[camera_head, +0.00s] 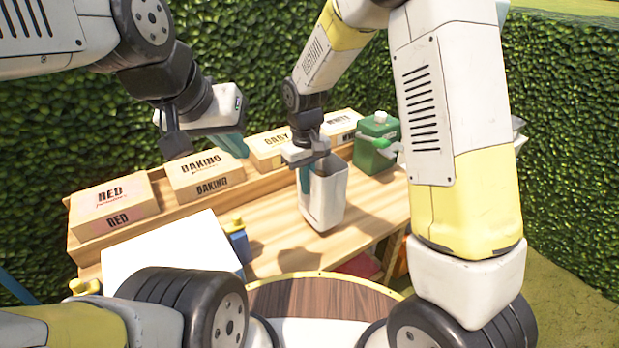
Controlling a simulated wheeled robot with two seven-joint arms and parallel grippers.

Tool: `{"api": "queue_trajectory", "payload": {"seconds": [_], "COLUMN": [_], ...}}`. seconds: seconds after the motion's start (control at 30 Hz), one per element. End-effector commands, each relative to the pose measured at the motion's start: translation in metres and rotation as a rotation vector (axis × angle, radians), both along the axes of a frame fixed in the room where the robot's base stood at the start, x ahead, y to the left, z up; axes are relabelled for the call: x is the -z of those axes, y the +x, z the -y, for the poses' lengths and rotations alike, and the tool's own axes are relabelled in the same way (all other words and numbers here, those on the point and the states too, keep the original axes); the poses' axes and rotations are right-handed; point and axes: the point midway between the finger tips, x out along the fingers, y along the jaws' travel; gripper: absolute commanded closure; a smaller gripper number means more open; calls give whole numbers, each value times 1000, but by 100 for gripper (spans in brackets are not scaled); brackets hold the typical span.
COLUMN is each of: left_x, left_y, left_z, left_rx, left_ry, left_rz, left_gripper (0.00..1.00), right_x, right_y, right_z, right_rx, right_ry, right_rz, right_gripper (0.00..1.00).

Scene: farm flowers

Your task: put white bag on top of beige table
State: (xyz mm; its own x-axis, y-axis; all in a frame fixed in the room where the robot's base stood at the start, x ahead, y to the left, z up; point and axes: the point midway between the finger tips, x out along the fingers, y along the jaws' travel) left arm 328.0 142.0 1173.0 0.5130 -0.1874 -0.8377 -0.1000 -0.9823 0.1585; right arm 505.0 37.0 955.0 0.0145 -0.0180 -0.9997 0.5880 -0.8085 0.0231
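The white bag (331,200) is an upright, open-topped white container over the wooden beige table (380,200), right of its middle. My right gripper (306,180) reaches down onto the bag's upper left rim. A teal finger shows against its left side, and the gripper appears closed on that rim. Whether the bag's bottom touches the tabletop is unclear; shadows fall beside it. My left gripper (236,146) is in the air above the boxes at the back. Its teal fingertip shows, but the gap between its fingers is not clear.
Boxes marked RED (113,203), BAKING (205,177), BABY (268,148) and WHITE (342,125) line the raised back shelf. A green can (375,145) stands right. A white panel (172,258) and blue bottle (238,240) are front left. A hedge (570,140) stands behind.

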Motion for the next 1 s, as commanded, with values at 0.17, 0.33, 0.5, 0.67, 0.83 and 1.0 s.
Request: {"api": "queue_trajectory", "payload": {"seconds": [0.17,0.33,0.5,0.67,0.83,1.0], "left_x": [0,0,0,0,0,0], "left_y": [0,0,0,0,0,0], "left_z": [0,0,0,0,0,0], "left_rx": [0,0,0,0,0,0], "left_ry": [0,0,0,0,0,0], "left_rz": [0,0,0,0,0,0], "left_gripper": [100,100,100,100,100,100], "right_x": [30,35,35,38,38,38], "right_y": [-1,-1,-1,-1,-1,-1], "right_z": [0,-1,-1,0,0,-1], "right_rx": [-1,0,0,0,0,0], "right_ry": [-2,1,1,-1,-1,0], "right_rz": [-2,1,1,-1,-1,0], "right_gripper": [100,100,100,86,76,76]}}
